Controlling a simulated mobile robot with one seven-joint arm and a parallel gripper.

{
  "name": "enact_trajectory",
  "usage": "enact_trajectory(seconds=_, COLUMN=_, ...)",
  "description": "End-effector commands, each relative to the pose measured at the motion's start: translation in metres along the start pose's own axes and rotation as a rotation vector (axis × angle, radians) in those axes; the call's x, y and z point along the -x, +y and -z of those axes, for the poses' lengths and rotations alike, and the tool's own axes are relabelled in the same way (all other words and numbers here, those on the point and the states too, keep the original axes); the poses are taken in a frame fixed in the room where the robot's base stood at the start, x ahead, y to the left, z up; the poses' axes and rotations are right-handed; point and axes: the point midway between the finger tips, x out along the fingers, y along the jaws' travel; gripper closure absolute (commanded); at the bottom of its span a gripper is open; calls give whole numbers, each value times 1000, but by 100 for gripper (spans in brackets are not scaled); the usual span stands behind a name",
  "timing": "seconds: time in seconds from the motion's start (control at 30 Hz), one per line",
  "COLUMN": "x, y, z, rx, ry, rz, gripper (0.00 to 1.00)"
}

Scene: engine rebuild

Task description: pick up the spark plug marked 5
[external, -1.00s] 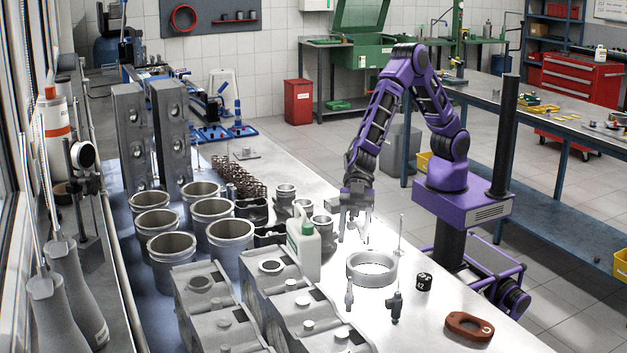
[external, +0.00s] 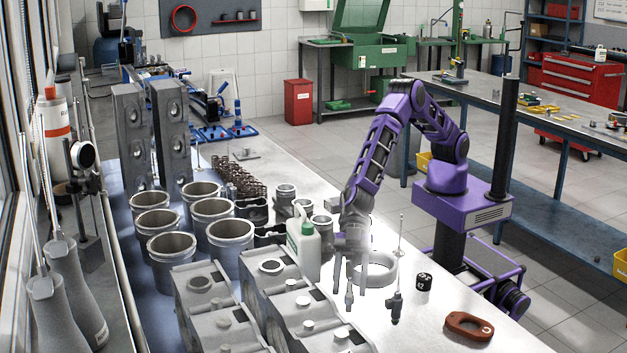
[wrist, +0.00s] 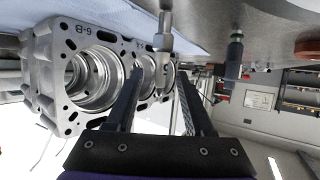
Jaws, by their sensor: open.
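The spark plug (external: 349,294), a slim pale metal piece with a hex collar, stands on the bench top in front of the metal ring. In the wrist view the plug (wrist: 165,42) shows between my finger lines; a mark like a 5 is faintly visible low on it. My gripper (external: 349,282) is open and points down, with its fingers on either side of the plug's upper part in the external view. In the wrist view my gripper (wrist: 160,76) has a clear gap between its fingers. I cannot tell whether either finger touches the plug.
A dark injector-like part (external: 396,306) stands close to the right, and also shows in the wrist view (wrist: 235,55). The large metal ring (external: 378,272) is just behind my fingers. Grey engine blocks (external: 292,300) lie left. A small black cylinder (external: 424,282) and brown link (external: 469,326) are right.

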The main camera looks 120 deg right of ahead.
Motion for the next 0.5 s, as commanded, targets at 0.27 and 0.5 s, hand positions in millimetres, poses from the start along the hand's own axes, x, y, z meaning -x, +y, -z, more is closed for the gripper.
enact_trajectory(seconds=0.27, x=-1, y=0, z=0, rx=0, ry=0, rz=-1, gripper=56)
enact_trajectory(seconds=0.5, x=-1, y=0, z=0, rx=0, ry=0, rz=-1, gripper=99)
